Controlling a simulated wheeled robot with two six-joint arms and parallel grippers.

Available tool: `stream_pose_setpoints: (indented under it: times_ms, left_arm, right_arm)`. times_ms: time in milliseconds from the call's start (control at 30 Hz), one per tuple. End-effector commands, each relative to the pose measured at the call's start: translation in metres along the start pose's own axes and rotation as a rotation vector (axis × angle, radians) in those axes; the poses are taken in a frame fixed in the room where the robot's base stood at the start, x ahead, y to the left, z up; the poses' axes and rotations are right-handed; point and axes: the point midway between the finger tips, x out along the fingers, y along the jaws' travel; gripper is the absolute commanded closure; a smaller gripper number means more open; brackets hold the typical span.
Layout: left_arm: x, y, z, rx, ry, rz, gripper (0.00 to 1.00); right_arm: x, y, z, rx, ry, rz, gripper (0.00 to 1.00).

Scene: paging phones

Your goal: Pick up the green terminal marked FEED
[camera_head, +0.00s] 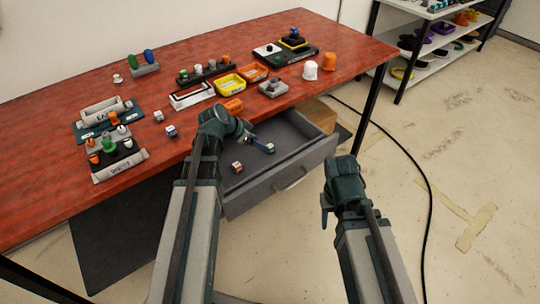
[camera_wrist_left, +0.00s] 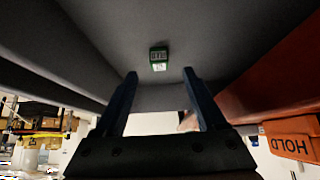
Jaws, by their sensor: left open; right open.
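A small green block (camera_wrist_left: 158,59) with white labels shows in the left wrist view, on the grey drawer surface just beyond my left fingertips. Its lettering is too small to read surely. I cannot pick it out in the head view, where my left gripper (camera_head: 262,146) covers part of the drawer. My left gripper, also in the left wrist view (camera_wrist_left: 160,74), is open and empty, its two blue fingers apart with the block ahead of the gap. My right gripper (camera_head: 325,215) is open, to the right of and in front of the drawer.
The open grey drawer (camera_head: 312,162) holds a small orange-brown block (camera_head: 237,167). An orange block marked HOLD (camera_wrist_left: 295,147) is at right in the left wrist view. A black cable (camera_head: 425,190) lies on the floor.

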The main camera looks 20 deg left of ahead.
Motion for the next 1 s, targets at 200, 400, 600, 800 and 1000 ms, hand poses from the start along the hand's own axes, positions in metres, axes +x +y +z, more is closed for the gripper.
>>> stream_pose_setpoints:
  times_ms: [200,400,600,800,1000]
  left_arm:
    - [0.009,0.000,-0.001,0.001,0.000,0.000,0.27]
    - [0.024,0.000,-0.001,0.001,0.001,0.000,0.27]
    - [0.053,0.001,-0.004,0.001,0.001,0.001,0.27]
    - [0.061,0.002,-0.006,0.000,0.000,0.000,0.27]
    - [0.060,0.002,-0.006,0.000,0.000,0.000,0.38]
  right_arm:
    - [0.006,-0.001,0.000,0.000,0.000,0.000,0.50]
    - [0.018,-0.002,-0.001,0.000,0.000,0.000,0.50]
    - [0.039,-0.004,-0.002,0.000,0.000,0.000,0.50]
    - [0.044,-0.004,-0.003,0.000,0.000,0.000,0.50]
    - [0.043,-0.004,-0.003,0.000,0.000,0.000,0.50]
